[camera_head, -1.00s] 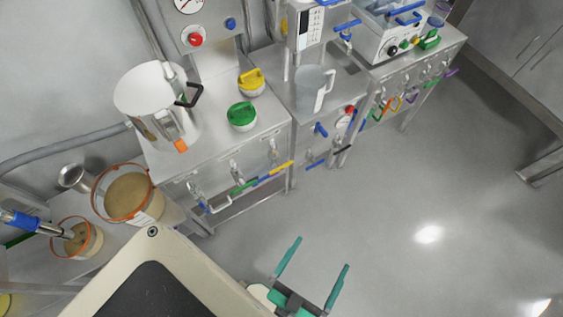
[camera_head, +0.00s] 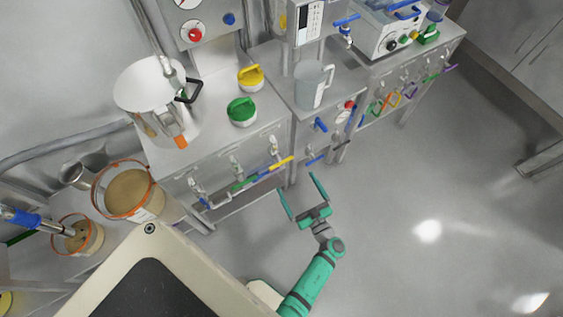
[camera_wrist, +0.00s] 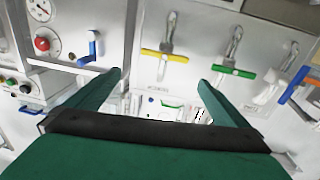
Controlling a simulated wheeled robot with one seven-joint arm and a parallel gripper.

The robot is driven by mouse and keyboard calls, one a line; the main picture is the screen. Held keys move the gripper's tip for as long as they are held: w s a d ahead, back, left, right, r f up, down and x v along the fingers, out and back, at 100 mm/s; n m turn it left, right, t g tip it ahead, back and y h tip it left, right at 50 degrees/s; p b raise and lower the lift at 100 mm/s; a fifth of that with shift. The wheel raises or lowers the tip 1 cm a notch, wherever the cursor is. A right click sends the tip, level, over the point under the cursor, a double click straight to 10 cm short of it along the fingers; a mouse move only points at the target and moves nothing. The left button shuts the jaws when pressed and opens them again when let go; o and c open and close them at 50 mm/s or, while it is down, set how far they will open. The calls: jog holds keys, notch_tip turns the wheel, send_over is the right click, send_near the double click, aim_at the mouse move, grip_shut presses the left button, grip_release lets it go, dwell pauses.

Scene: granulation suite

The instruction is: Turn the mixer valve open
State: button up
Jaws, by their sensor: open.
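A row of valves runs along the front of the left steel counter: a yellow lever (camera_head: 281,163), a green lever (camera_head: 244,184) and a blue lever (camera_head: 207,203). I cannot read which is the mixer valve. In the wrist view the yellow lever (camera_wrist: 164,56) is up and between the fingers, and the green lever (camera_wrist: 233,70) is up to the right. Both levers lie crosswise below their metal valve bodies there. My gripper (camera_head: 298,183) is open and empty, in front of the counter near the yellow lever and apart from it. Its fingers also show in the wrist view (camera_wrist: 158,76).
The sink unit to the right has a blue lever (camera_head: 320,125) and a red button (camera_head: 349,105). The floor (camera_head: 430,190) at right is clear.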

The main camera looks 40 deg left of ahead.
aim_at(282, 164)
jog(key=shift+n+g, duration=0.3)
jog(key=shift+g, duration=0.5)
jog(key=x, duration=1.2)
jog(key=shift+w+a+f, duration=0.2)
jog(key=shift+f, duration=0.15)
jog(key=c, duration=0.9)
